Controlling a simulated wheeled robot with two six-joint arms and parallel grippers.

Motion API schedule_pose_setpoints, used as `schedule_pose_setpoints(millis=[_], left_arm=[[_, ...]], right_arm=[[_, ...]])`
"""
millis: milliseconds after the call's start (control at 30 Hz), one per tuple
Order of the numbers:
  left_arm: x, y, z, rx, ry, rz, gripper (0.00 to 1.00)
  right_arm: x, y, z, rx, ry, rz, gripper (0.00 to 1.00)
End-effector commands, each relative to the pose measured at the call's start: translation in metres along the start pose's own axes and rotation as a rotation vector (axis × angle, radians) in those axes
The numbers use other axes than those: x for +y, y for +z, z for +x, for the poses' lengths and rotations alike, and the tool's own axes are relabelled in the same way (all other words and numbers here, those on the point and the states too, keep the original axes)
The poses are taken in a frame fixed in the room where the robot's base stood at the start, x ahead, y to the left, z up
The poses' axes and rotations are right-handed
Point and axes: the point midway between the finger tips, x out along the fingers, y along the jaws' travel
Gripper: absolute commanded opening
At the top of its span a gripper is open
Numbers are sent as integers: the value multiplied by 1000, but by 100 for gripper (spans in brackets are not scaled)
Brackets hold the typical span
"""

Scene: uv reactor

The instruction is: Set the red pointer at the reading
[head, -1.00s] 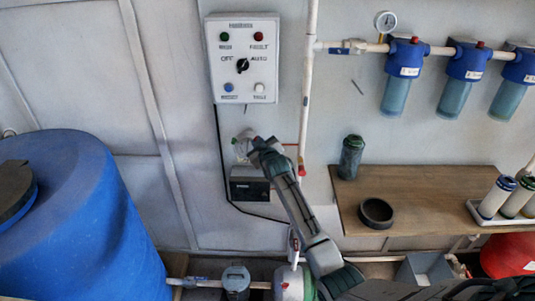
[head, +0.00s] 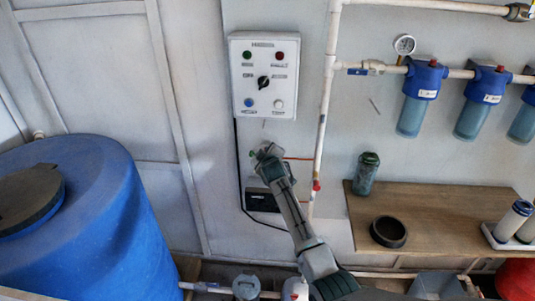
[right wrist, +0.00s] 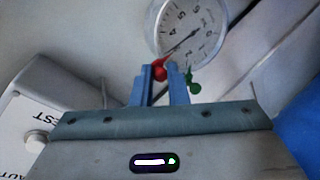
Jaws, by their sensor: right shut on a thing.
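In the right wrist view a round white dial (right wrist: 197,28) with dark numbers and a dark needle is partly cut off at the top. A red pointer (right wrist: 160,70) sits at its lower left edge, between the blue fingers of my right gripper (right wrist: 166,74), which are shut on it. A green pointer (right wrist: 194,84) hangs just right of the fingers. In the head view my right gripper (head: 264,153) is at the wall below the control box and hides most of what it holds. My left gripper is not in view.
The control box (head: 263,105) is above my gripper; a box corner with a button (right wrist: 35,140) shows at left in the wrist view. A white pipe (head: 324,120), another gauge (head: 404,44) and blue filters (head: 421,95) are to the right. A blue tank (head: 95,235) stands left.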

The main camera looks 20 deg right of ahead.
Motion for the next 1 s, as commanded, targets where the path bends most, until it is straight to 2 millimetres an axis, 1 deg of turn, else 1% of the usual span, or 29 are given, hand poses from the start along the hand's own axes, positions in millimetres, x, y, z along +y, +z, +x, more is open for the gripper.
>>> schedule_pose_setpoints(millis=[267, 300, 367, 400, 767, 867, 1000], left_arm=[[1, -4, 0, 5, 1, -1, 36], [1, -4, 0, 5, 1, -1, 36], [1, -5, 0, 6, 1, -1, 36], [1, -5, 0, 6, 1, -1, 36], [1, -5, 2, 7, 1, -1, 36], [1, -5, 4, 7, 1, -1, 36], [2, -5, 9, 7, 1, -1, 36]], right_arm=[[0, 0, 0, 0, 0, 1, 0], [0, 0, 0, 0, 0, 1, 20], [0, 0, 0, 0, 0, 1, 31], [0, 0, 0, 0, 0, 1, 35], [0, 0, -3, 0, 0, 1, 35], [-1, 1, -11, 0, 0, 1, 35], [-2, 1, -30, 2, 0, 3, 35]])
